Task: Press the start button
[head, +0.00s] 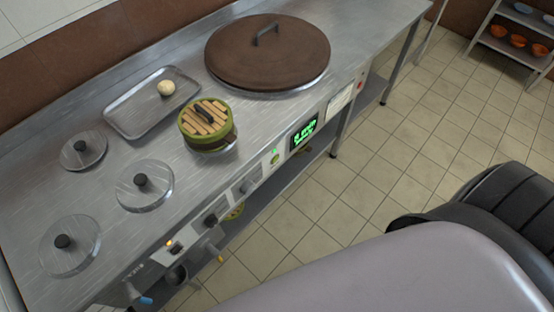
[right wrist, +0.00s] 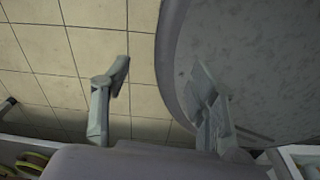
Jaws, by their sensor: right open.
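The steel cooking counter (head: 185,178) runs diagonally across the head view, with a control panel along its front edge. A small green-lit round button (head: 275,159) sits on the panel, left of the green display (head: 304,133); I cannot read its label. A small red button or light (head: 360,85) is farther right along the panel. My right gripper (right wrist: 162,85) shows only in the right wrist view, open and empty, fingers apart over the tiled floor. No panel button is identifiable there. My left gripper is in neither view.
On the counter are a bamboo steamer (head: 207,124), a tray (head: 130,121) with a pale bun (head: 166,88), a large brown lid (head: 268,58) and several steel lids. Knobs (head: 211,219) and taps project from the front.

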